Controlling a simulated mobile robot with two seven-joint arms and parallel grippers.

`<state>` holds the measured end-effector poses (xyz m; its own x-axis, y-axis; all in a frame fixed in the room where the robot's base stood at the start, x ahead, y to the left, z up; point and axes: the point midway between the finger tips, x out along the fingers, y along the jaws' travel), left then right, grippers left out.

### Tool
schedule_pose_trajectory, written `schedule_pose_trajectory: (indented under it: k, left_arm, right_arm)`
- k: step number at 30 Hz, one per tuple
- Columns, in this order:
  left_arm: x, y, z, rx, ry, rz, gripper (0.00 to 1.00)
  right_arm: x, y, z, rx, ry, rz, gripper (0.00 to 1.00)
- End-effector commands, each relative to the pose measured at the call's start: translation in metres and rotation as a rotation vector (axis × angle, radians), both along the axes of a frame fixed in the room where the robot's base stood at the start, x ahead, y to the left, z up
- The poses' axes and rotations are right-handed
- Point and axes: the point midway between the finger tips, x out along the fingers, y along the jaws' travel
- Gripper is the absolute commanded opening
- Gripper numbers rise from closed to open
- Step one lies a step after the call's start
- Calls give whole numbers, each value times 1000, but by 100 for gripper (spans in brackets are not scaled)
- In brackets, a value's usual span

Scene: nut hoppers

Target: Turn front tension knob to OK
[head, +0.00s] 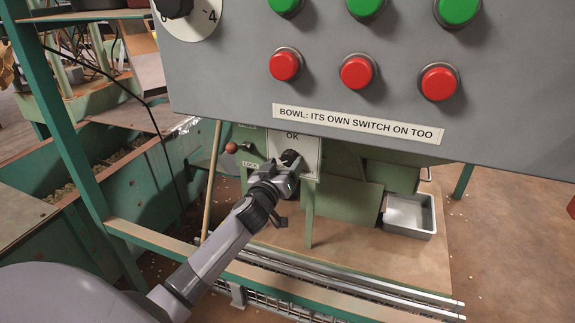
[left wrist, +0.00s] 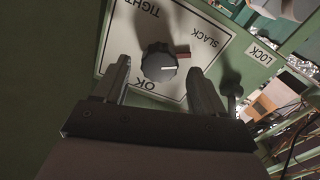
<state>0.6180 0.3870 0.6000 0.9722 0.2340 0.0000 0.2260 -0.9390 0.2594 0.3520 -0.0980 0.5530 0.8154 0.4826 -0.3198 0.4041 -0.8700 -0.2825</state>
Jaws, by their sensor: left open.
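The front tension knob (left wrist: 158,62) is black and round with a white line pointing right in the left wrist view. It sits on a white plate (left wrist: 219,62) that reads TIGHT, SLACK and OK, and the line is not at OK, which is below the knob there. My left gripper (left wrist: 157,72) is open, one finger on each side of the knob, with gaps showing. In the head view the gripper (head: 286,176) is at the lower part of the plate (head: 303,144), and the knob (head: 290,157) shows just above it. My right gripper is not in view.
A grey control panel (head: 230,80) with red and green buttons hangs above the plate. A lever with a red ball (head: 231,148) and a LOCK label (left wrist: 262,53) are beside the plate. A metal tray (head: 409,214) is at right. A green post (head: 65,130) stands left.

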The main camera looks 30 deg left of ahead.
Motion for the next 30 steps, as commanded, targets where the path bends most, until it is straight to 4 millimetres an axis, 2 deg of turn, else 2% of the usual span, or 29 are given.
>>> schedule_pose_trajectory:
  k: [6,18,23,24,30]
  left_arm:
    - [19,5,-1,2,0,0,71]
    - [23,6,0,1,1,0,71]
    - [23,6,0,1,1,1,19]
    - [23,6,0,1,1,1,14]
    - [23,6,0,8,3,1,15]
  right_arm:
    - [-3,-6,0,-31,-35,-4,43]
    - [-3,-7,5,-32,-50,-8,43]
    - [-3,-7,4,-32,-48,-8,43]
    - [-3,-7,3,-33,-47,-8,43]
    - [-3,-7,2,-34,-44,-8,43]
